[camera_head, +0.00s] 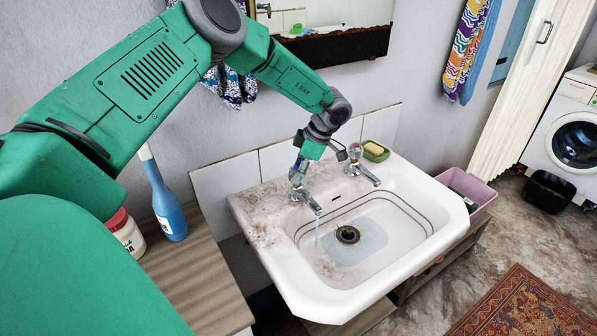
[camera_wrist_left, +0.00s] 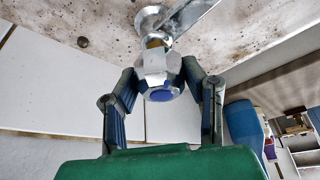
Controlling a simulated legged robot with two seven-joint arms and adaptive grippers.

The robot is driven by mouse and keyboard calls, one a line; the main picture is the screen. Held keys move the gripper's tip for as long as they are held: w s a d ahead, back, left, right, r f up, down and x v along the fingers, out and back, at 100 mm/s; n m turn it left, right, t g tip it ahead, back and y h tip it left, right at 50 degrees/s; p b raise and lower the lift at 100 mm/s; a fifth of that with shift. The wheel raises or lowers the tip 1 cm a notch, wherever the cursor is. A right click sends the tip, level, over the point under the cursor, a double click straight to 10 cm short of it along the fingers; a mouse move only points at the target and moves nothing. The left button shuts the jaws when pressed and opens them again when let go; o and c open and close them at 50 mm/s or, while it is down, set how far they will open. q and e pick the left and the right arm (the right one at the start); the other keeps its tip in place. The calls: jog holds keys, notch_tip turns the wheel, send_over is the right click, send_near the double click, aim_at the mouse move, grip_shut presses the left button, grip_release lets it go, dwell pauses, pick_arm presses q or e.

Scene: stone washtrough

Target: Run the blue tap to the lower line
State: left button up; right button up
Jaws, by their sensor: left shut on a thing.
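The blue tap (camera_head: 308,200) stands at the left of the white basin (camera_head: 455,215); its handle with a blue cap shows in the wrist view (camera_wrist_left: 159,88). My left gripper (camera_head: 299,168) is shut on this handle, a finger on either side. A thin stream of water (camera_head: 317,236) falls from the spout. A shallow, pale blue pool (camera_head: 368,236) lies on the basin floor beside the dark drain (camera_head: 348,234). Two dark lines run around the basin walls; the pool's edge lies below the lower one. My right gripper is out of view.
A second tap (camera_head: 364,174) with a red cap stands to the right, beside a green soap dish (camera_head: 376,151). A blue bottle (camera_head: 166,205) and a red-lidded jar (camera_head: 126,233) stand on the wooden counter (camera_head: 190,280) at left. A pink tub (camera_head: 468,190) is right of the basin.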

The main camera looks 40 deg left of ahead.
pick_arm(q)
jog(key=shift+a, duration=0.35)
jog(key=o, duration=1.2)
jog(key=shift+c, duration=0.2)
jog(key=shift+a+f, duration=0.1)
jog(key=shift+a, duration=0.05)
jog(key=v, duration=1.1)
jog(key=shift+r, duration=0.35)
jog(key=shift+w, duration=0.15)
